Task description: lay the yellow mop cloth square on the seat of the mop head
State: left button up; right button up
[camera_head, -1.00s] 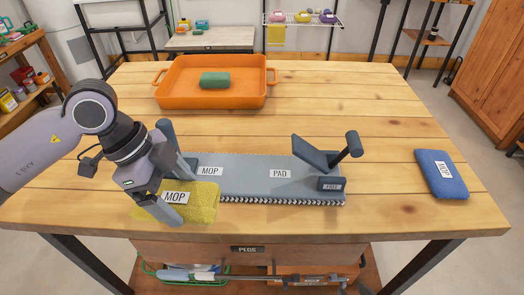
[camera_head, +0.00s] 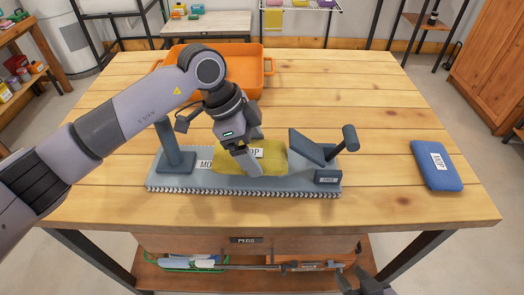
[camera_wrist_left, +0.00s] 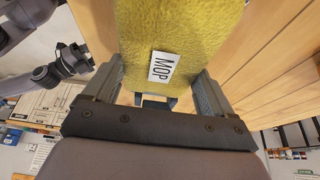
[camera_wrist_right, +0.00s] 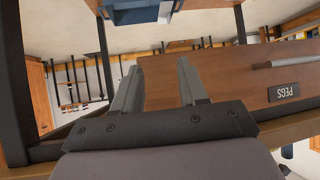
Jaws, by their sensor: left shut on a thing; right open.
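The yellow mop cloth (camera_head: 222,158), labelled MOP, is over the middle of the grey mop head (camera_head: 200,183). It covers part of the mop head's lettering; I cannot tell if it touches the seat or hangs just above. My left gripper (camera_head: 247,163) is shut on the cloth; the left wrist view shows the cloth (camera_wrist_left: 185,30) between its fingers. The mop head has a white fringe along the front, an upright post (camera_head: 168,145) at left and a tilted flap (camera_head: 306,146) with a knobbed arm at right. My right gripper (camera_wrist_right: 158,80) is open and empty, low in front of the table.
An orange tray (camera_head: 257,82) stands at the back, partly behind my left arm. A blue cloth pad (camera_head: 438,166) labelled MOP lies at the right of the wooden table (camera_head: 375,115). A lower shelf under the table holds a long-handled tool. The table between mop head and blue pad is clear.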

aim_at(257, 148)
pick_arm(q)
jog(key=shift+w+d, duration=0.6)
jog(key=shift+d, duration=0.3)
jog(key=shift+f+p, duration=0.4)
jog(key=shift+f, duration=1.4)
jog(key=o, duration=0.9)
jog(key=b+v, duration=0.1)
jog(key=v, duration=1.1)
jog(key=shift+r, duration=0.1)
